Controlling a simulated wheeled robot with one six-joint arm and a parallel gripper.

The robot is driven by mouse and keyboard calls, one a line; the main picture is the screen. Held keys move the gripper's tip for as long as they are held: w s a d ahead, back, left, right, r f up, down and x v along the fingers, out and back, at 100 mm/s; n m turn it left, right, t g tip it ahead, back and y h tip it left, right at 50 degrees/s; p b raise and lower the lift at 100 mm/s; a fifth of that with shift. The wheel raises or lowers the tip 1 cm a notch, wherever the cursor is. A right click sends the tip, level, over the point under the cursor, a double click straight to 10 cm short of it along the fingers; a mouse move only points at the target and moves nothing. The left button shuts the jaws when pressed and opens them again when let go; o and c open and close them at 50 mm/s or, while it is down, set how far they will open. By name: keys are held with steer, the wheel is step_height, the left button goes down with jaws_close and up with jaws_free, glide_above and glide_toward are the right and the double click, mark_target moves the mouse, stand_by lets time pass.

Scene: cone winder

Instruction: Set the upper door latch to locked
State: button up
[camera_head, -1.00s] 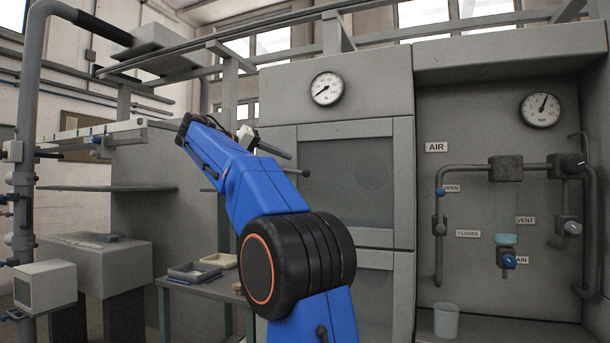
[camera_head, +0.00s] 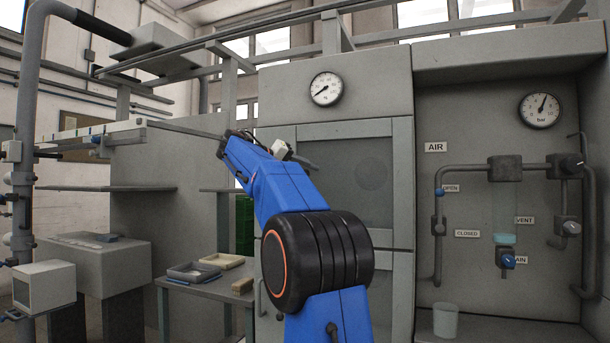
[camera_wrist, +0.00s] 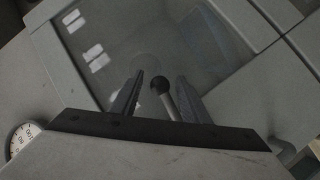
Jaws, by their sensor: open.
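The upper door (camera_head: 404,175) is a grey framed panel with a dark window, and it looks closed in the head view. Its frame and window also show in the wrist view (camera_wrist: 215,50). The upper latch lever (camera_wrist: 161,85), a grey rod with a black ball knob, shows in the wrist view between the two dark fingers of my gripper (camera_wrist: 160,78). The fingers stand apart on either side of it, and I cannot tell whether either touches it. In the head view my blue arm hides the lever, and only part of my gripper (camera_head: 304,162) shows before the door.
A round gauge (camera_head: 326,89) sits above the door and shows at the wrist view's lower left (camera_wrist: 22,140). A lower door (camera_head: 404,290) is below. Valve piping (camera_head: 465,170) stands to the right. A small table (camera_head: 215,283) with trays stands left.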

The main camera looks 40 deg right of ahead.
jaws_close()
steer(key=shift+f, duration=0.15)
stand_by(0.5)
steer(key=shift+w+a+f+m+t+y, duration=0.15)
steer(key=shift+f+m+t+y, duration=0.2)
steer(key=shift+f+m, duration=0.2)
steer(key=shift+w+f+m+t+y, duration=0.15)
steer(key=shift+f+m+t+y, duration=0.15)
steer(key=shift+f+m, duration=0.2)
steer(key=shift+w+a+f+m+t+y, duration=0.1)
steer(key=shift+w+f+m+t+y, duration=0.25)
steer(key=shift+f+m, duration=0.1)
steer(key=shift+w+a+f+m+t+y, duration=0.1)
steer(key=shift+w+f+m+t+y, duration=0.15)
steer(key=shift+f, duration=0.2)
